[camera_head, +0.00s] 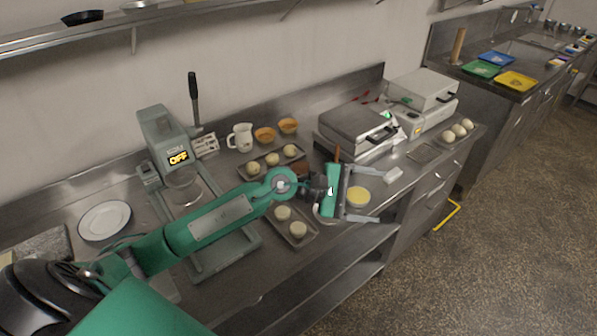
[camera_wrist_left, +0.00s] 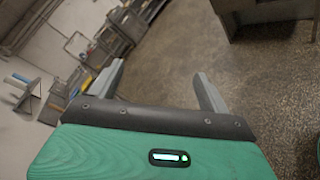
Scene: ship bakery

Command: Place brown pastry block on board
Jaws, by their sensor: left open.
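My left gripper (camera_head: 372,195) reaches out over the front edge of the counter, fingers apart and pointing right. Its fingers also show in the left wrist view (camera_wrist_left: 158,78), with nothing between them and only floor and distant furniture beyond. I cannot identify the brown pastry block for certain. A small brown patch (camera_head: 305,169) shows behind my left wrist, partly hidden by the arm. A thin upright brown piece (camera_head: 337,153) shows just behind the gripper. I cannot make out a clear board; a dark grey slab (camera_head: 42,244) lies at the far left. My right gripper is out of view.
Trays of pale dough balls (camera_head: 298,229) lie on both sides of my arm. A yellow round piece (camera_head: 357,197) is near the fingers. A press marked OFF (camera_head: 165,140), a white plate (camera_head: 104,221), a jug (camera_head: 241,137) and grill machines (camera_head: 357,130) stand on the counter.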

